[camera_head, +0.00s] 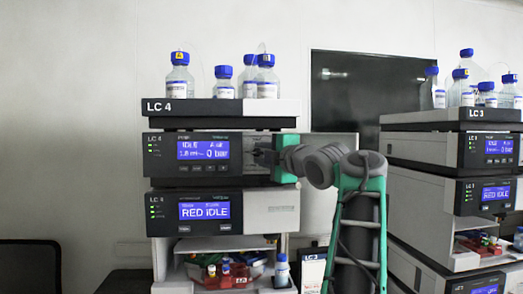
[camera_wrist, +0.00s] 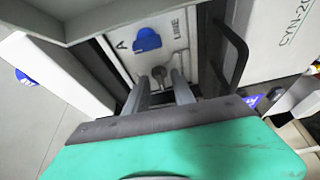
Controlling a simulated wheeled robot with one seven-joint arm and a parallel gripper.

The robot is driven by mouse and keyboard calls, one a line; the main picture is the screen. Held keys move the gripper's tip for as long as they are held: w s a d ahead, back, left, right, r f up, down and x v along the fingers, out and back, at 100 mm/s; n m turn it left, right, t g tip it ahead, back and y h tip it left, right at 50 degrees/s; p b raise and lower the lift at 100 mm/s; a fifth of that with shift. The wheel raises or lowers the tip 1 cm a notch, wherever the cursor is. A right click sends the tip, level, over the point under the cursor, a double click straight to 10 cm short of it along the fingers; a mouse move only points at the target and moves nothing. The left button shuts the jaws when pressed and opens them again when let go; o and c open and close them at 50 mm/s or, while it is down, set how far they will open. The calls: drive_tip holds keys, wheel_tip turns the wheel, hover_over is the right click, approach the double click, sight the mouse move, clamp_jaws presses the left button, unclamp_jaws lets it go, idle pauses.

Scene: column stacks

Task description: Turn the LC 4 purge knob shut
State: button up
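The LC 4 stack (camera_head: 222,108) stands at the left in the head view. My gripper (camera_head: 262,156) reaches in from the right to the right part of the upper LC 4 module's front (camera_head: 165,169), beside its display. It hides the purge knob there. In the wrist view my gripper (camera_wrist: 160,80) has two grey fingers apart, pointing at a light panel (camera_wrist: 122,62). A small grey knob-like part (camera_wrist: 158,74) shows between the fingertips. I cannot tell whether they touch it. A blue part (camera_wrist: 147,40) sits above it, beside the letters A and LINE.
Blue-capped bottles (camera_head: 180,77) stand on top of the LC 4 stack. A lower module (camera_head: 168,213) reads RED IDLE, with an open bay below. The LC 3 stack (camera_head: 425,165) stands at right. In the wrist view a dark curved handle (camera_wrist: 238,60) is close to the fingers' right.

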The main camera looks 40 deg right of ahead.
clamp_jaws()
idle(0.3)
idle(0.4)
